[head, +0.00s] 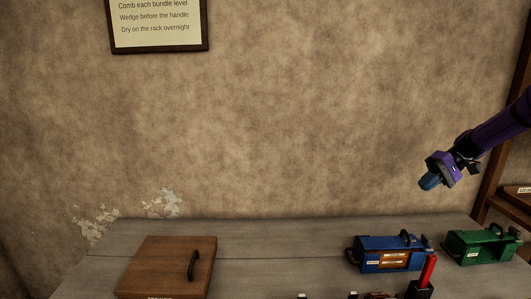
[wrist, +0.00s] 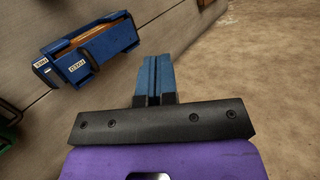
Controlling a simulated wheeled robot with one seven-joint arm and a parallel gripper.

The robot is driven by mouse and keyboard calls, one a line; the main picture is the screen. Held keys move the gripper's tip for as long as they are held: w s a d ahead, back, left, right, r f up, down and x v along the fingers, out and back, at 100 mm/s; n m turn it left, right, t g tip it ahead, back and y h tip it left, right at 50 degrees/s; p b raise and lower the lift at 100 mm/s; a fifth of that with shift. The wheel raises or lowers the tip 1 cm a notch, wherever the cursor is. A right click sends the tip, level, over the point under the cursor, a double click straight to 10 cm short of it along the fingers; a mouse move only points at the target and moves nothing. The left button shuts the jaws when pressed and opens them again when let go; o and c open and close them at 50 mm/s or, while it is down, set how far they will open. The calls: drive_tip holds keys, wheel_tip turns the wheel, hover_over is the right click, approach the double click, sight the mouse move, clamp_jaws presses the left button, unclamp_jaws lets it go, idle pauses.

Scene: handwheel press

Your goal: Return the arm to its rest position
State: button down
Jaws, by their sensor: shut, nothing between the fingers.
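My gripper (head: 430,182) is at the right of the head view, on the end of my purple arm. It is in the air above the blue and green boxes, against the plain wall. In the wrist view my gripper (wrist: 155,62) shows two blue fingers side by side, shut with nothing between them. The fingers touch nothing.
A blue box (head: 376,243) with handles and a green box (head: 480,246) stand on the grey bench (head: 270,240). A red upright handle (head: 428,270) is in front. A wooden lidded box (head: 165,262) is at left. A framed sign (head: 158,22) hangs above; shelving stands far right.

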drive_tip(key=s+a+r+t+h, duration=0.2)
drive_tip(key=s+a+r+h, duration=0.5)
drive_tip(key=s+a+r, duration=0.7)
drive_tip(key=s+a+t+h, duration=0.1)
drive_tip(key=s+t, duration=0.1)
drive_tip(key=s, duration=0.9)
drive_tip(key=s+a+t+h, duration=0.2)
drive_tip(key=s+t, duration=0.1)
drive_tip(key=s, duration=0.8)
drive_tip(key=shift+a+r+t, duration=0.3)
drive_tip(key=c, duration=1.8)
unclamp_jaws()
drive_tip(key=shift+w, duration=0.1)
